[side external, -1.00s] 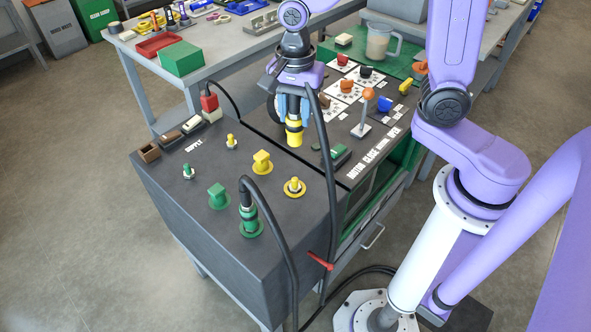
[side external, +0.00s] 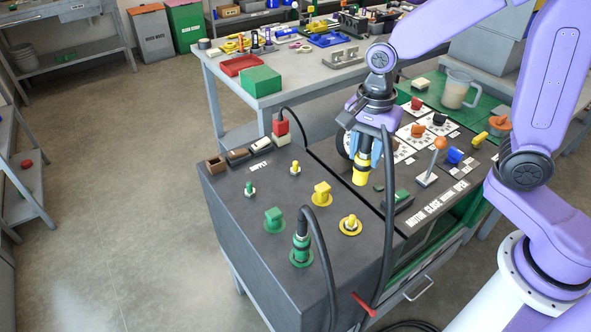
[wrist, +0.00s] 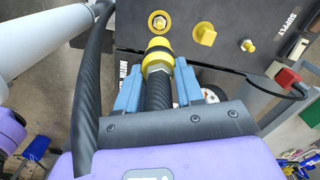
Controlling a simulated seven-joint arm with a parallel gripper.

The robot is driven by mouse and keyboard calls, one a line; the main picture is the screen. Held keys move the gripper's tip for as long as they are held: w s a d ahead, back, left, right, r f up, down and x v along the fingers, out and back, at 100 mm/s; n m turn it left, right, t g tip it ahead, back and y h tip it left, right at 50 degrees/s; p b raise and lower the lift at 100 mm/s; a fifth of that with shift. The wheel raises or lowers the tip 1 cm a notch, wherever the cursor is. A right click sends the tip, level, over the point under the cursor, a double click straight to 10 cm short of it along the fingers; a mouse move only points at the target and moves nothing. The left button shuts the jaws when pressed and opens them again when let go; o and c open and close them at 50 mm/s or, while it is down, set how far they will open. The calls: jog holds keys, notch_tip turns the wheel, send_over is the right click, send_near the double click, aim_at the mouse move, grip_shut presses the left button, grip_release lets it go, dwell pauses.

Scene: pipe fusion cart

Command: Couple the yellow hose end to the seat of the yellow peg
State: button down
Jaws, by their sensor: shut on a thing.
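My gripper (side external: 364,147) has its blue fingers shut around the black hose just behind the yellow hose end (side external: 361,172). The hose end points down and is in the air above the dark cart top. In the wrist view my gripper (wrist: 158,88) holds the ribbed hose and the yellow collar (wrist: 157,58) faces away from me. The yellow peg (side external: 350,223) stands upright in a round yellow seat, nearer the side camera than the hose end. In the wrist view the peg (wrist: 158,22) shows just beyond the collar, with a gap between them. The hose end's opening is hidden.
A yellow square-topped fitting (side external: 322,192) and a green one (side external: 274,219) stand near the peg. A green-ended hose (side external: 301,248) sits upright on the cart. The held hose (side external: 388,220) loops down beside my gripper. An orange-knobbed lever (side external: 434,158) stands to the right.

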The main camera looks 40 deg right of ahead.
jog(key=shift+w, duration=0.1)
jog(key=w+a, duration=0.2)
jog(key=w, duration=1.1)
send_over(295, 167)
jog(key=d, duration=0.1)
jog(key=f, duration=0.3)
jog(key=w+f, duration=0.1)
jog(key=f, duration=0.1)
jog(key=shift+s, duration=0.1)
jog(key=shift+f, duration=2.75)
jog(key=shift+f, duration=2.2)
jog(key=c, duration=0.6)
grip_release()
jog(key=shift+c, duration=0.2)
